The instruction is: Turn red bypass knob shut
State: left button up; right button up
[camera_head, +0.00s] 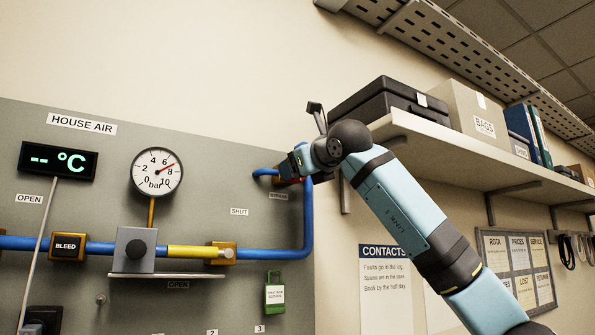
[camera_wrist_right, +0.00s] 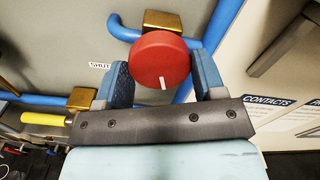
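The red bypass knob (camera_wrist_right: 160,60) is a round disc on the panel at the top right of the blue pipe. Its white mark (camera_wrist_right: 163,82) points down in the right wrist view. My right gripper (camera_wrist_right: 161,72) has one blue finger on each side of the knob, with no clear gap to its rim. In the head view my right gripper (camera_head: 297,165) is at the knob and hides most of it; only a little red shows. A SHUT label (camera_wrist_right: 99,65) lies left of the knob in the wrist view. My left gripper is not in view.
A shelf (camera_head: 440,148) with boxes and binders juts out above and right of my right arm.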

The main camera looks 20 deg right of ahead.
jog(key=c, duration=0.3)
jog(key=n, duration=3.2)
jog(key=shift+c, duration=0.2)
jog(key=o, duration=1.2)
jog(key=shift+s, duration=0.1)
